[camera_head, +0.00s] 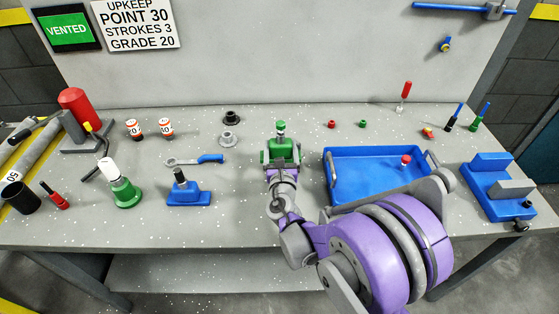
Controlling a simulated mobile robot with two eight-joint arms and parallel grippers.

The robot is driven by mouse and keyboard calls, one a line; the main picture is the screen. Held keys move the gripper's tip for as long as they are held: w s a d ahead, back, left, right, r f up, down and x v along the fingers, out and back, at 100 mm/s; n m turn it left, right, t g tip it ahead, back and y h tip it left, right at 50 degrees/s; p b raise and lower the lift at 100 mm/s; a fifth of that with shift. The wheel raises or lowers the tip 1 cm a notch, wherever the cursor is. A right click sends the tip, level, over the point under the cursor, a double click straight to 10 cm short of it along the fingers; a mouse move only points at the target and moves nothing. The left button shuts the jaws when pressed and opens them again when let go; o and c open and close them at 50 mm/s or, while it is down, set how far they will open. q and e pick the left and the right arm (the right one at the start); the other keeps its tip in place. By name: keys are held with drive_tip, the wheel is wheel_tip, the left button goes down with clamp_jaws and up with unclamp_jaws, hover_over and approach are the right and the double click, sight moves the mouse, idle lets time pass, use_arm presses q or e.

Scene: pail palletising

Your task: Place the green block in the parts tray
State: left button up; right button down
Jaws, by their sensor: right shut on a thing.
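The green block (274,156) is near the middle of the workbench, with a metal stem and a green cap rising from it. My right gripper (283,168) reaches it from the front and is shut on it. The gripper hides part of the block's lower side, so I cannot tell whether it touches the bench. The blue parts tray (350,152) lies just to the right, with grey handles at its ends. A red-topped piece (405,160) is in the tray near its right side. My arm hides the tray's front right part. My left gripper is not in view.
A blue stepped fixture (490,172) is at the right. Small red and green rings (332,124) lie behind the tray.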

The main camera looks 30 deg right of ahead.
drive_tip(key=shift+w+f+b, duration=0.1)
drive_tip(key=shift+f+b, duration=0.35)
drive_tip(key=shift+f, duration=2.1)
drive_tip(key=shift+f, duration=0.1)
drive_tip(key=shift+f, duration=0.15)
unclamp_jaws()
